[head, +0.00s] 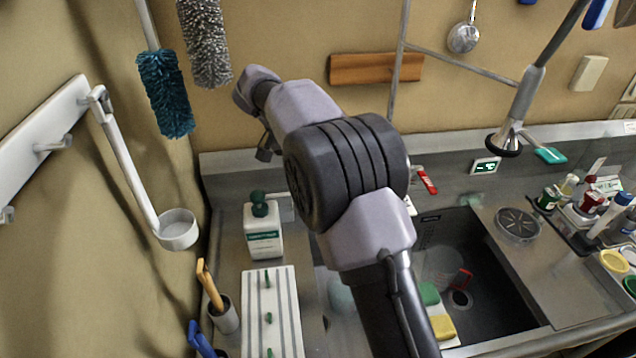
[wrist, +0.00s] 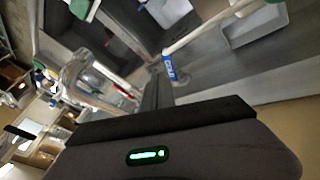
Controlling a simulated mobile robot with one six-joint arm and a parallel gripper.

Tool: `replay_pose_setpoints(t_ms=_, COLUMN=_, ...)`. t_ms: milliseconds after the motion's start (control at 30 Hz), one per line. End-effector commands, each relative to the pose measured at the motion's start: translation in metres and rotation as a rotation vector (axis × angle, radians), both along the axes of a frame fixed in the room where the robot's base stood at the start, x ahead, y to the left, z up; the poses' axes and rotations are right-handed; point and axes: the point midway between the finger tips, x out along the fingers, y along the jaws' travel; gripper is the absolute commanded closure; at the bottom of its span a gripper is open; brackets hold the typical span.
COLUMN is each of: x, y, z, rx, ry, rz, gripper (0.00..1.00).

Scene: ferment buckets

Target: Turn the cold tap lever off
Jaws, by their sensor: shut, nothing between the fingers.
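The cold tap lever (wrist: 170,66), with a blue end and white lettering, shows in the wrist view near the top middle. It sits at the end of a pale bar that runs up to the right. My gripper (wrist: 157,82) is shut and empty, its dark fingers pointing up the picture. The fingertips are close beside the blue end, on its left; I cannot tell whether they touch. In the head view my arm hides the blue lever, and the fingers cannot be made out clearly. A red tap lever (head: 427,181) shows just right of my arm.
A white soap bottle (head: 264,235) with a green pump and a white ribbed board (head: 272,310) stand left of my arm. The dark sink basin (head: 495,285) is at right. A sprayer (head: 522,105) hangs above it. A white ladle (head: 178,228) hangs at left.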

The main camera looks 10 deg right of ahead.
Motion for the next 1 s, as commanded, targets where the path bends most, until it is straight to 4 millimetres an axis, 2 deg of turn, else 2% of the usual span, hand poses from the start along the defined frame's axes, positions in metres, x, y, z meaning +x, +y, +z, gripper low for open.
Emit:
replay_pose_setpoints(t_ms=100, x=0.024, y=0.010, z=-0.024, rx=-0.076, ry=-0.009, rz=-0.034, gripper=1.00)
replay_pose_setpoints(t_ms=167, x=0.032, y=0.014, z=-0.035, rx=-0.110, ry=-0.020, rz=-0.051, gripper=1.00)
replay_pose_setpoints(t_ms=333, x=0.041, y=0.014, z=-0.054, rx=-0.150, ry=-0.037, rz=-0.072, gripper=1.00)
replay_pose_setpoints(t_ms=700, x=0.050, y=-0.026, z=-0.112, rx=-0.150, ry=-0.034, rz=-0.074, gripper=1.00)
replay_pose_setpoints(t_ms=833, x=0.052, y=-0.036, z=-0.124, rx=-0.148, ry=-0.035, rz=-0.074, gripper=1.00)
replay_pose_setpoints(t_ms=1000, x=0.054, y=-0.042, z=-0.131, rx=-0.148, ry=-0.036, rz=-0.072, gripper=1.00)
